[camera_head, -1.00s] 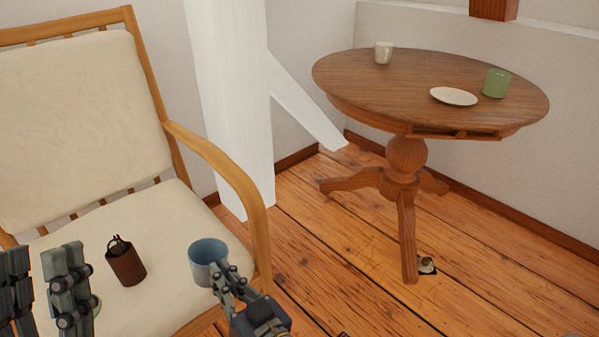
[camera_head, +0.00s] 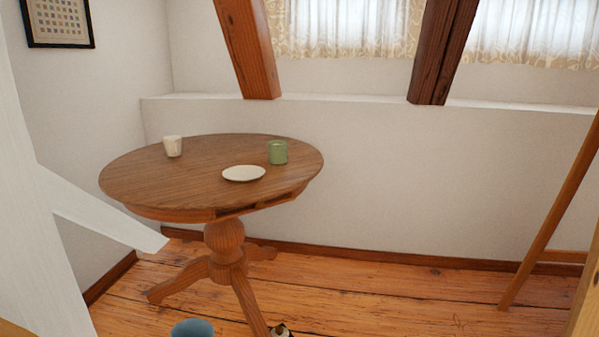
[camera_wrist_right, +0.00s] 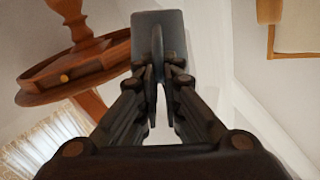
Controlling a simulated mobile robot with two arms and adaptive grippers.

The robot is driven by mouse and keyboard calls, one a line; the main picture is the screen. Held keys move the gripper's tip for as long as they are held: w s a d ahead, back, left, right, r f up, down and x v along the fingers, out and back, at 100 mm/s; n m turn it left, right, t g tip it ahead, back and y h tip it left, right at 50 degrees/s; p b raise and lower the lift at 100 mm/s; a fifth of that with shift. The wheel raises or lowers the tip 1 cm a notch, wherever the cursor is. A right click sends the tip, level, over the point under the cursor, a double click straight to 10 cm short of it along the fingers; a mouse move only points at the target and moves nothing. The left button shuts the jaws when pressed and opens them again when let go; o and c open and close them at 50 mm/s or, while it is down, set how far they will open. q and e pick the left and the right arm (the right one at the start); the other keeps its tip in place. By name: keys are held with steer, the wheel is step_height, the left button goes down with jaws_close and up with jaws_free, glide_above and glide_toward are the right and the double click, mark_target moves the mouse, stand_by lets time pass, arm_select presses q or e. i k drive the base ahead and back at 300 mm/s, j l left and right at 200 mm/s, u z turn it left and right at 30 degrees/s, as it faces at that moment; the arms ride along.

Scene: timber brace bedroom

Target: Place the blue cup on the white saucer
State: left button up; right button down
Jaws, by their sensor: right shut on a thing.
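The white saucer (camera_head: 244,173) lies on the round wooden table (camera_head: 150,185), near its front right edge, with nothing on it. The blue cup (camera_head: 193,328) shows only its top at the bottom edge of the head view. In the right wrist view the cup (camera_wrist_right: 172,22) appears dark grey-blue, and my right gripper (camera_wrist_right: 158,75) is shut on its wall, one finger on each side. The cup is in the air, in front of and below the tabletop. My left gripper is out of view.
A green cup (camera_head: 278,152) stands right of the saucer, close behind it. A white cup (camera_head: 173,146) stands at the table's back left. A white slanting brace (camera_head: 95,212) is left of the table.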

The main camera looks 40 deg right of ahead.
mark_target(246, 173)
steer(key=i+l+z, duration=0.15)
steer(key=z, duration=1.5)
